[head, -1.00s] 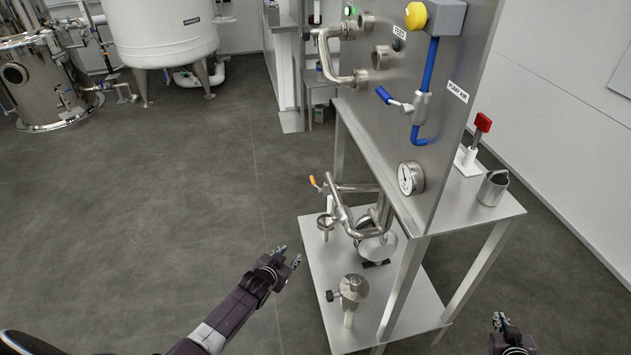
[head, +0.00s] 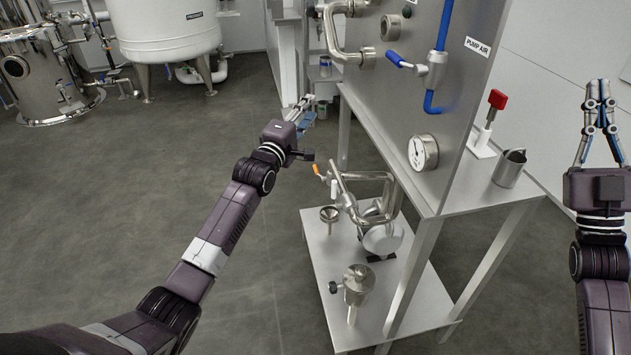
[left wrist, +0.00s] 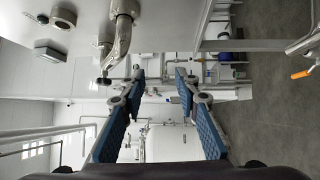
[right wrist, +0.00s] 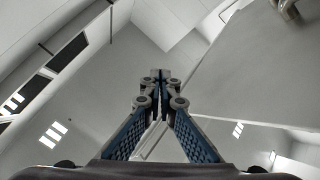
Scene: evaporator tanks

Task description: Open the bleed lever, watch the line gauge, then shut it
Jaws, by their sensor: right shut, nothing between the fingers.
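A round white-faced gauge (head: 423,152) is on the lower part of the steel panel. No label reads "bleed". A blue-handled lever (head: 396,58) is on the blue pipe above the gauge. A small orange-handled lever (head: 317,170) is on the steel piping below; it also shows in the left wrist view (left wrist: 301,74). A red-handled lever (head: 497,101) stands on the bench behind the panel. My left gripper (head: 303,106) is open and empty, left of the panel and apart from all levers. My right gripper (head: 599,84) is shut and empty, right of the bench.
A pump (head: 383,234) and a small steel vessel (head: 357,285) are on the low shelf (head: 318,262). A bent steel pipe (head: 333,40) sticks out from the panel. The floor at left is clear.

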